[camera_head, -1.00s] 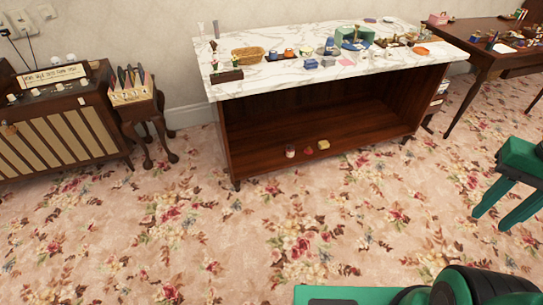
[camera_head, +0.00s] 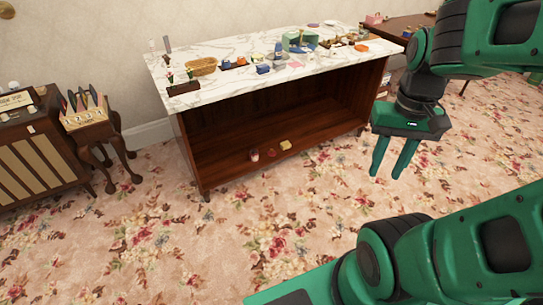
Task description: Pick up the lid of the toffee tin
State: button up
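I cannot pick out the toffee tin or its lid with certainty; the items are too small to tell. Many small objects stand on the white marble top of the counter (camera_head: 215,92), among them a teal box (camera_head: 299,40) at the back right and small blue items (camera_head: 263,69) near the front edge. My gripper (camera_head: 391,172) hangs in the air at the right, in front of the counter's right end. Its two green fingers point down and stand apart, with nothing between them.
A wicker basket (camera_head: 201,66) stands on the counter's left part. Several small items, including a yellow one (camera_head: 286,145), lie on its low shelf. A small table (camera_head: 88,126) and a radio cabinet (camera_head: 30,150) stand at the left. The carpet (camera_head: 190,250) in front is clear.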

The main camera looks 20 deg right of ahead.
aim_at(272, 153)
jog(key=u, duration=0.05)
jog(key=i, duration=1)
jog(key=z, duration=0.05)
